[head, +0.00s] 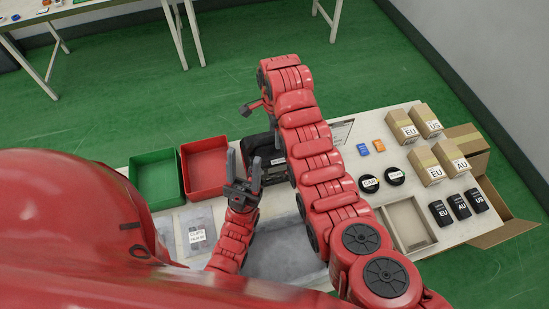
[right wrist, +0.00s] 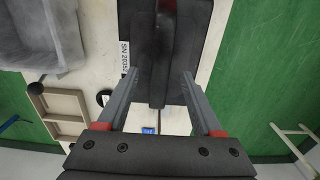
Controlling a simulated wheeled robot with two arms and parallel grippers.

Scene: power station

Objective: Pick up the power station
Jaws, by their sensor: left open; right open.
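The power station (head: 252,146) is a dark grey box on the table, partly hidden behind my left gripper and right arm in the head view. In the right wrist view its dark body (right wrist: 190,40) fills the top middle, with a raised bar like a handle (right wrist: 157,90) running down it. My right gripper (right wrist: 160,73) is open, with one finger on each side of that bar; contact is unclear. In the head view, the right gripper is mostly hidden behind its arm. My left gripper (head: 243,168) is open and empty, fingers pointing up, in front of the station.
A green bin (head: 157,179) and a red bin (head: 204,168) stand left of the station. Cartons (head: 401,126), black EU, AU and US packs (head: 459,206), round black items (head: 369,183) and an empty tray (head: 409,222) lie to the right. An open cardboard box (head: 507,231) stands beyond the table's right edge.

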